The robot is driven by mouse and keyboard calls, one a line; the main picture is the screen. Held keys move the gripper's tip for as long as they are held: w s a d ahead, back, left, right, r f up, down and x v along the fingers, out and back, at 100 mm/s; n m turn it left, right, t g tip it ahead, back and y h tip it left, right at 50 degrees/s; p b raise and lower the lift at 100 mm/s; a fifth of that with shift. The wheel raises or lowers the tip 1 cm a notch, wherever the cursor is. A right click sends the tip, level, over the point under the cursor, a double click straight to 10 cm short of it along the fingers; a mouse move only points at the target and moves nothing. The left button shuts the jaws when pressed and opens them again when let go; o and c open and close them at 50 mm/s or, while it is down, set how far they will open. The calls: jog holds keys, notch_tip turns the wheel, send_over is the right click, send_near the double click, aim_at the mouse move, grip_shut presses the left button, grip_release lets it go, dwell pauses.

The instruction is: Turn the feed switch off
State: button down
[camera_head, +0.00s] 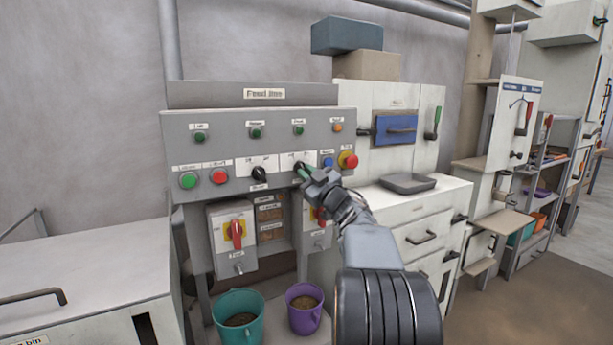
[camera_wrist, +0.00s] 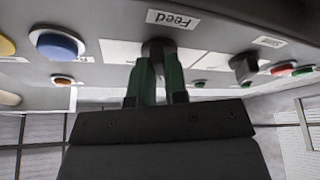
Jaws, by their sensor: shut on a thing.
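The feed switch (camera_wrist: 157,46) is a dark rotary knob on the grey panel, with a "Feed" label beside it that reads upside down in the wrist view. In the head view the feed switch (camera_head: 299,166) is mostly covered by my gripper (camera_head: 304,173). In the wrist view my gripper (camera_wrist: 157,82) has its two green fingers on either side of the knob, shut on it. Which way the knob points is hidden by the fingers.
A similar black knob (camera_head: 259,174) sits to the left. A blue button (camera_head: 327,162) and red mushroom button (camera_head: 348,160) are close on the right. Green (camera_head: 188,180) and red (camera_head: 219,176) buttons sit further left. Teal (camera_head: 238,309) and purple (camera_head: 304,302) buckets stand below.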

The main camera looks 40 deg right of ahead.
jog(key=shift+r+n, duration=0.1)
jog(key=shift+n, duration=0.4)
jog(key=c, duration=1.1)
grip_release()
jog(key=shift+c, duration=0.2)
jog(key=v, duration=1.4)
jog(key=shift+b, duration=0.45)
jog(key=shift+w+d, duration=0.1)
jog(key=shift+d, duration=0.05)
